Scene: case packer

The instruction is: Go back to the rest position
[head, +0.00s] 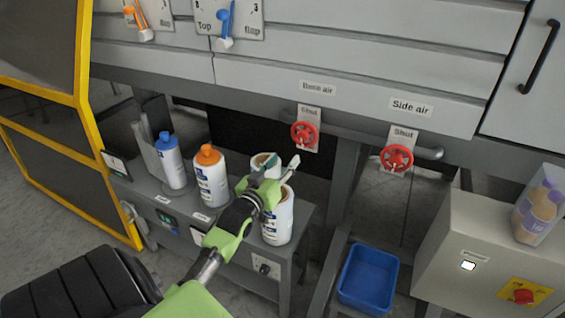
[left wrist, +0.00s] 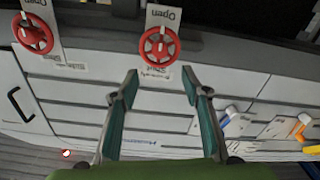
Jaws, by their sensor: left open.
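My left gripper (head: 279,166) is open and empty in the head view, reaching in over a low grey bench of bottles. In the left wrist view its two fingers (left wrist: 161,88) stand well apart with nothing between them. The red base air valve wheel (head: 304,134) is beyond the gripper, up and to the right. It also shows past the fingers in the left wrist view (left wrist: 158,45), which is upside down. The red side air valve wheel (head: 396,158) is farther right. My right gripper is in neither view.
A blue-capped bottle (head: 171,163), an orange-capped bottle (head: 210,178) and two white containers without caps (head: 277,222) stand on the bench; my gripper partly covers the latter. A blue bin (head: 368,277) is lower right, beside a beige cabinet (head: 465,260). A yellow-framed guard (head: 84,95) is left.

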